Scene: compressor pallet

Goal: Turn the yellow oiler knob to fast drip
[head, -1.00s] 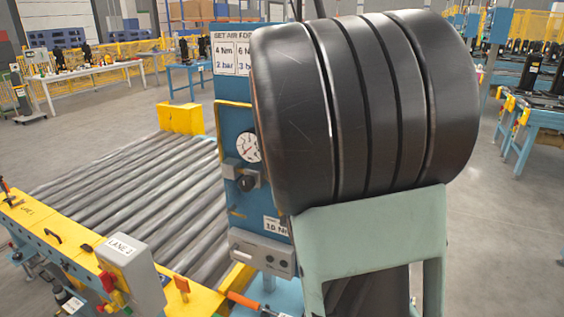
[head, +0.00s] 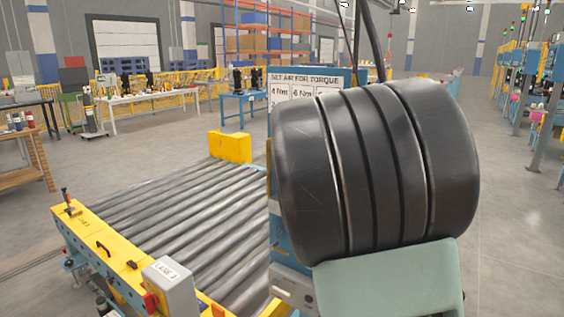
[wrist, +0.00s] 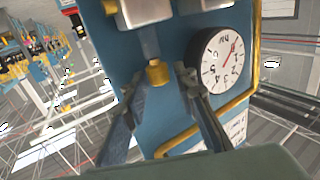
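In the wrist view, a small yellow knob (wrist: 158,73) sits at the end of a short grey stem on the blue panel (wrist: 160,115). It is most likely the oiler knob. My gripper (wrist: 158,82) is open, with one dark finger on each side of the knob. Gaps show between the fingers and the knob, and I cannot tell how far the fingertips are from it in depth. No drip marking is readable. In the head view, my arm covers most of the panel, and neither the knob nor my gripper shows.
A round gauge (wrist: 220,57) with a red needle is close to the right finger. Grey blocks (wrist: 146,10) sit above the knob. A roller conveyor (head: 175,215) with a grey lane box (head: 171,285) stands left of the panel.

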